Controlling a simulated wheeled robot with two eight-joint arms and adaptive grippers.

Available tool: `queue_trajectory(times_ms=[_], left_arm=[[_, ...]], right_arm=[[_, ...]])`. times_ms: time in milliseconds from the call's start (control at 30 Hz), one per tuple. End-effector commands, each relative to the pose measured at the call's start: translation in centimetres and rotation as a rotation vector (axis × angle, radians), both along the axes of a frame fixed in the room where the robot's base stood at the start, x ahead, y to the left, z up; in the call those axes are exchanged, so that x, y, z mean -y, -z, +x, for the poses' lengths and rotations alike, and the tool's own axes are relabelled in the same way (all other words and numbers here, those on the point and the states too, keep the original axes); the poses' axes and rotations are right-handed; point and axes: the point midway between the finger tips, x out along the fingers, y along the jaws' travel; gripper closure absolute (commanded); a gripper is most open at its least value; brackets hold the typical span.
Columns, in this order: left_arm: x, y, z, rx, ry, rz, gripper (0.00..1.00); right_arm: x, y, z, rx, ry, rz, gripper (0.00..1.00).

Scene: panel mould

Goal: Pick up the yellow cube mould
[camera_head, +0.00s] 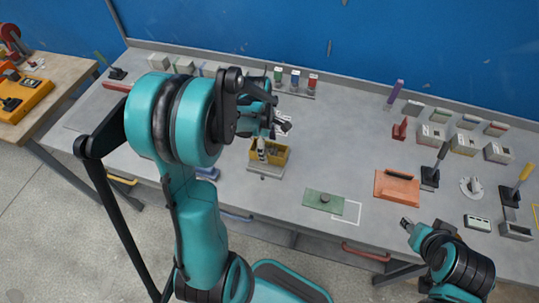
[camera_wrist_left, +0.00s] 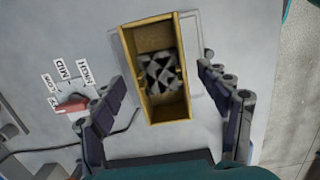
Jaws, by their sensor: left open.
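The yellow cube mould (camera_head: 283,156) is an open-topped yellow box on a grey base plate on the workbench, below my left gripper in the head view. In the left wrist view the mould (camera_wrist_left: 181,111) is seen from above, with a black-and-grey patterned piece (camera_wrist_left: 161,72) inside it. My left gripper (camera_head: 279,124) is open above the mould. In the left wrist view its two fingers (camera_wrist_left: 163,88) stand apart on either side of the mould, with nothing between them that I can see gripped. My right gripper (camera_head: 407,223) is at the front right; its jaw state is unclear.
A green plate (camera_head: 323,202) with a knob lies right of the mould, and an orange-brown plate (camera_head: 397,188) lies farther right. Small coloured containers (camera_head: 295,78) stand behind. Several grey boxes (camera_head: 463,143) stand at the right. A red switch (camera_wrist_left: 72,105) lies left of the mould in the wrist view.

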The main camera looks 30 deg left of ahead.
Motion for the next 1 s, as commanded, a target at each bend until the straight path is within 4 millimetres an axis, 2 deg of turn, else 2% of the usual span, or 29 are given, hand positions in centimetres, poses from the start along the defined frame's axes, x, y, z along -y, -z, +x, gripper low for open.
queue_trajectory(times_ms=[67, 267, 300, 533, 833, 1000], left_arm=[[0.1, 0.6, 0.0, 0.000, 0.000, 0.000, 0.24], [0.1, 0.6, 0.0, 0.000, 0.001, 0.000, 0.24], [0.1, 0.6, 0.0, 0.000, 0.001, 0.000, 0.27], [0.1, 0.6, 0.0, 0.000, 0.001, 0.000, 0.87], [0.1, 0.5, 0.0, 0.001, 0.002, 0.000, 0.89], [0.1, -0.7, 0.0, 0.001, 0.002, 0.000, 0.89]], right_arm=[[0.0, 0.2, 0.0, 0.000, 0.000, 0.000, 0.60], [0.0, 0.1, 0.0, 0.000, 0.000, 0.000, 0.60], [0.0, 0.1, 0.0, 0.000, 0.000, 0.000, 0.60], [0.0, 0.1, 0.0, 0.000, 0.000, 0.000, 0.60], [0.0, 0.1, 0.0, 0.000, 0.000, 0.000, 0.60], [0.0, -0.4, 0.0, 0.000, 0.000, 0.000, 0.60]])
